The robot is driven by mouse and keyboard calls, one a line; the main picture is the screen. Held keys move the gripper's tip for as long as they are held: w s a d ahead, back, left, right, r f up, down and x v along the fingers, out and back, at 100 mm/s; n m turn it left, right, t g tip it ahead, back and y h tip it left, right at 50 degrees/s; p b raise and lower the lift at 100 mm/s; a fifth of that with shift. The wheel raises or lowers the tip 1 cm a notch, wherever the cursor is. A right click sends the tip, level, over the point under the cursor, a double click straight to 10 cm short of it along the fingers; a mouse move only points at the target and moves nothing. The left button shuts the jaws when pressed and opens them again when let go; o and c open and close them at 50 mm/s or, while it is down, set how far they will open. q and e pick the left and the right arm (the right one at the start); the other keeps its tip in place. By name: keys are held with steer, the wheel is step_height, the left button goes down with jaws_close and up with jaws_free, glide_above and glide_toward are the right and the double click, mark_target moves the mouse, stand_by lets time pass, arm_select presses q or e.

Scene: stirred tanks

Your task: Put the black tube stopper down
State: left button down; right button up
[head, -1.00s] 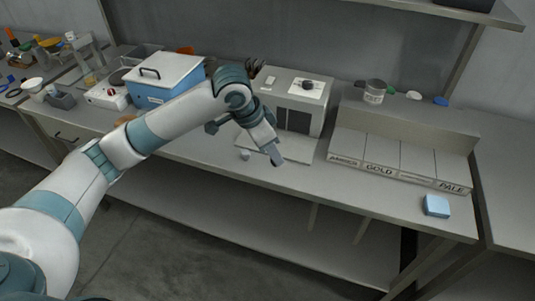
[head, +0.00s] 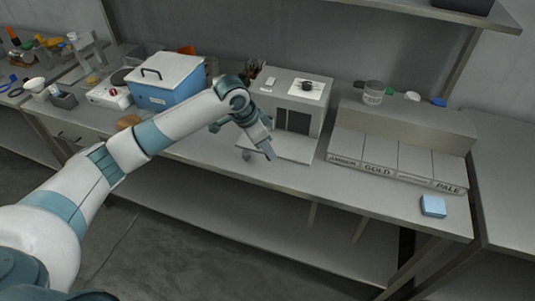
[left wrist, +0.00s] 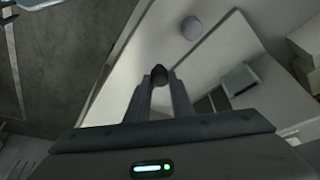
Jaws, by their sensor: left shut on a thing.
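The black tube stopper (left wrist: 158,75) shows in the left wrist view as a small dark rounded piece between the fingertips. My left gripper (left wrist: 160,92) is shut on it. In the head view my left gripper (head: 268,152) hangs over the front part of the bench, in front of the white box-shaped device. The stopper cannot be made out there. My right gripper is in neither view.
The white device (head: 293,92) stands behind my left gripper. A small round grey-white thing (left wrist: 191,28) lies near it. The labelled rack (head: 400,160) and blue block (head: 432,206) are to the right, the blue box (head: 165,82) to the left. Bare bench (head: 320,188) lies between.

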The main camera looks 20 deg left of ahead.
mark_target(267, 157)
arm_select(q)
step_height(267, 157, down, 2)
steer(key=shift+f+p, duration=0.1)
steer(key=shift+p, duration=0.3)
steer(key=shift+f, duration=0.35)
steer(key=shift+f, duration=0.15)
steer(key=c, duration=1.6)
jaws_free()
steer(key=shift+o, duration=0.2)
steer(key=shift+s+a+r, duration=0.15)
steer(key=shift+a+r, duration=0.05)
steer(key=shift+r, duration=0.45)
steer(key=b+v, duration=0.2)
steer(key=v, duration=0.9)
